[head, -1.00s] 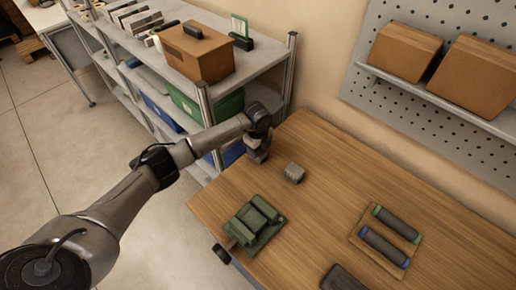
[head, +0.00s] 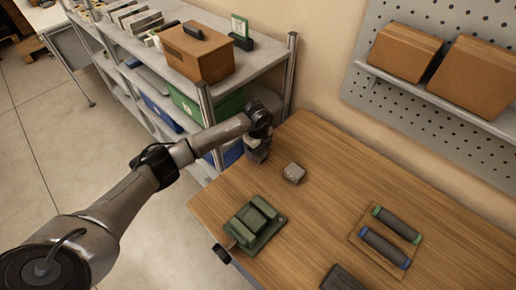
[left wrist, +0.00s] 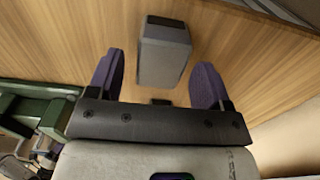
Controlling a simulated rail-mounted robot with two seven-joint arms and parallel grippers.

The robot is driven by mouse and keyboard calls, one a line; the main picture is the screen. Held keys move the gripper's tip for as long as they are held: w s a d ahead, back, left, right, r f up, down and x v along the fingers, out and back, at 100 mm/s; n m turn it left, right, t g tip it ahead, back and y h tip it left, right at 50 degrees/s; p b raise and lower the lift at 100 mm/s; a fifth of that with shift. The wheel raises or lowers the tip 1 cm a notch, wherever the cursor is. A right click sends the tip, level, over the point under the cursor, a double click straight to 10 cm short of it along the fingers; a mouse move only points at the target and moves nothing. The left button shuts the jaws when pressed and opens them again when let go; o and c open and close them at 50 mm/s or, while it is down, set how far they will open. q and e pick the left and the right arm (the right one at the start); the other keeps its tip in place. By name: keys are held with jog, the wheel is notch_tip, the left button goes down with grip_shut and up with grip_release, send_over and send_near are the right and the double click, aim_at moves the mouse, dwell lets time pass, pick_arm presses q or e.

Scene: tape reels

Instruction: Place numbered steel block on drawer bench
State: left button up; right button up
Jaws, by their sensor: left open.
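The steel block (head: 293,173) is a small grey block lying on the wooden drawer bench (head: 325,220), near its back left part. In the left wrist view the block (left wrist: 164,52) sits on the wood just beyond and between the two purple fingertips. No number can be read on it. My left gripper (left wrist: 157,78) is open and empty, with a finger to each side of the block's near end. In the head view my left gripper (head: 257,155) is over the bench's back left corner, left of the block and apart from it. My right gripper is not in view.
A green vise-like fixture (head: 255,222) stands at the bench's front left. A tray with two dark rollers (head: 385,242) lies to the right, and a dark object (head: 343,279) at the front edge. A shelf rack (head: 200,88) stands behind the left arm. The bench middle is clear.

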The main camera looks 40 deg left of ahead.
pick_arm(q)
notch_tip(320, 180, up, 12)
jog(key=shift+p, duration=0.35)
dwell(0.5)
